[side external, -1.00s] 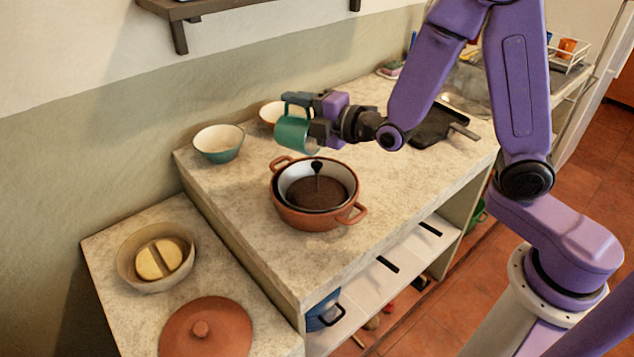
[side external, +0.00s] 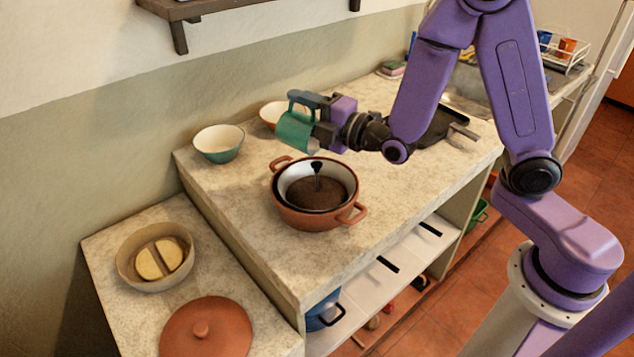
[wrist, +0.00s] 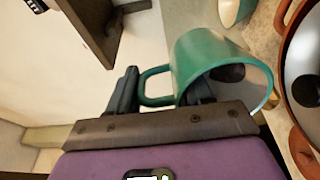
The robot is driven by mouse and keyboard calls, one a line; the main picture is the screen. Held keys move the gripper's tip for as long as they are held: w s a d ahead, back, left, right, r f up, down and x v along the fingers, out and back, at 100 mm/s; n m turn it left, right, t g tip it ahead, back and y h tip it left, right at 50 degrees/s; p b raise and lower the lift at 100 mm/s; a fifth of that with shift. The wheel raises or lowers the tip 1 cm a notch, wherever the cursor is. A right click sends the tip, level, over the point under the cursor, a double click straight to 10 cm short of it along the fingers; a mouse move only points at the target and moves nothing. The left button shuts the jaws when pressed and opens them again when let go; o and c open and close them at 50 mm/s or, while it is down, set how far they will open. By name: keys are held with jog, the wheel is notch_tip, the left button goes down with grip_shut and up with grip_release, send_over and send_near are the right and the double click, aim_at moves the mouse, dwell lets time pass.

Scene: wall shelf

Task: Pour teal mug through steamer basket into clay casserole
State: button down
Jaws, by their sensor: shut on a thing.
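My gripper (side external: 315,110) is shut on the teal mug (side external: 293,131) and holds it above the counter, just behind the clay casserole. The mug is tipped well over, its mouth facing down and right in the side view. In the wrist view the mug (wrist: 205,62) hangs between the fingers (wrist: 160,95), with a dark patch inside its mouth that I cannot identify. The clay casserole (side external: 290,216) stands on the counter. A pale-rimmed basket with a dark brown inside and a black upright knob, apparently the steamer basket (side external: 346,178), sits in it. I see no stream falling from the mug.
A teal-and-cream bowl (side external: 220,153) stands left of the mug, and an orange bowl (side external: 268,115) is partly behind it. A bowl with halved bread (side external: 128,268) and a clay lid (side external: 230,335) lie on the lower counter. A dark pan (side external: 440,128) is at the right.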

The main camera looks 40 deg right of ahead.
aim_at(316, 122)
jog(key=shift+s+d+r+t+y, duration=0.25)
jog(key=shift+s+t, duration=0.4)
jog(key=shift+t, duration=0.2)
jog(key=shift+s+d+r+t+y, duration=0.1)
jog(key=shift+s+t+y, duration=0.15)
jog(key=shift+s+t, duration=0.5)
dwell(0.7)
jog(key=shift+s+d+t+y, duration=0.15)
jog(key=shift+s+t, duration=0.2)
jog(key=shift+t, duration=0.2)
jog(key=shift+s+d+t+y, duration=0.15)
jog(key=shift+s+t, duration=0.15)
jog(key=shift+t, duration=0.25)
dwell(1.7)
jog(key=shift+w+a, duration=0.1)
jog(key=shift+a, duration=0.05)
jog(key=shift+w+g, duration=0.3)
jog(key=shift+g, duration=0.1)
jog(key=shift+a, duration=0.1)
jog(key=shift+w, duration=0.2)
jog(key=shift+w+g, duration=0.15)
jog(key=shift+g, duration=0.35)
